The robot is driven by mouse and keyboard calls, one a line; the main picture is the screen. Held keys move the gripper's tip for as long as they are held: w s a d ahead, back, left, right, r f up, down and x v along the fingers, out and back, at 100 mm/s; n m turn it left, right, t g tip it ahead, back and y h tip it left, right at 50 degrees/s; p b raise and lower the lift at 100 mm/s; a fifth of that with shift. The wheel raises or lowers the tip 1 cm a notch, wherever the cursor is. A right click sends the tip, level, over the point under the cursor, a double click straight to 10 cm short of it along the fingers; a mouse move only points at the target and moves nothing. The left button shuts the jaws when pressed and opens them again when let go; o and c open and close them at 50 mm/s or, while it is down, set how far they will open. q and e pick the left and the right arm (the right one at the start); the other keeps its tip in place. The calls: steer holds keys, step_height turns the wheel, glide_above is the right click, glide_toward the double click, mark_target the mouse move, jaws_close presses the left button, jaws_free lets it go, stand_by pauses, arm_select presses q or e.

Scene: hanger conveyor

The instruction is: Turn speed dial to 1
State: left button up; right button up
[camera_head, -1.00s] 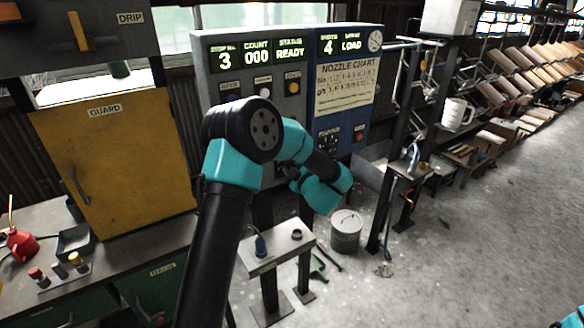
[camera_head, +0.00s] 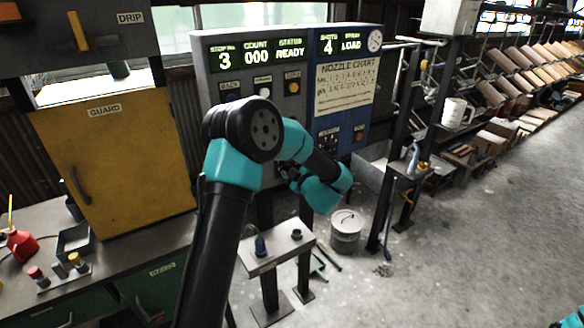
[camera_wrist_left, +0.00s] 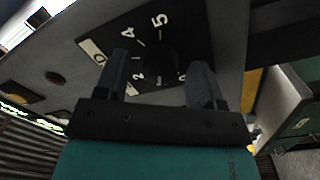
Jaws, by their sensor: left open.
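The speed dial (camera_wrist_left: 163,65) shows in the left wrist view as a dark round knob on a black plate with white numbers. I can read 5, 4 and 2; the other marks are partly covered or cut off. In the head view my left gripper (camera_head: 287,173) is at the lower front of the grey control panel (camera_head: 212,85), and the arm hides the dial there.
The panel displays (camera_head: 257,53) read 3, 000 and READY. A blue nozzle cabinet (camera_head: 330,115) adjoins on the right. Below are a small stand (camera_head: 275,252) and a bucket (camera_head: 346,228). A yellow guard door (camera_head: 115,165) is at left. The floor at right is clear.

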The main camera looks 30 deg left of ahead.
arm_select(q)
steer(key=v, duration=1.7)
steer(key=shift+s+d+f, duration=0.1)
steer(key=shift+d, duration=0.05)
step_height(320, 180, down, 21)
steer(key=s+m+t+h, duration=0.1)
steer(key=m+t+h, duration=0.1)
steer(key=m+h, duration=1.1)
steer(key=s+d+f+m+g+h, duration=0.1)
steer(key=s+f+m+g+h, duration=0.2)
steer(key=s, duration=0.7)
steer(key=s+d+f+m+g+h, duration=0.2)
steer(key=s+f+m+g+h, duration=0.2)
steer(key=s+f+g, duration=0.3)
steer(key=s+f+m, duration=0.1)
steer(key=s+f, duration=0.2)
steer(key=s, duration=0.1)
steer(key=shift+s+f+m, duration=0.2)
steer(key=shift+s+m, duration=0.1)
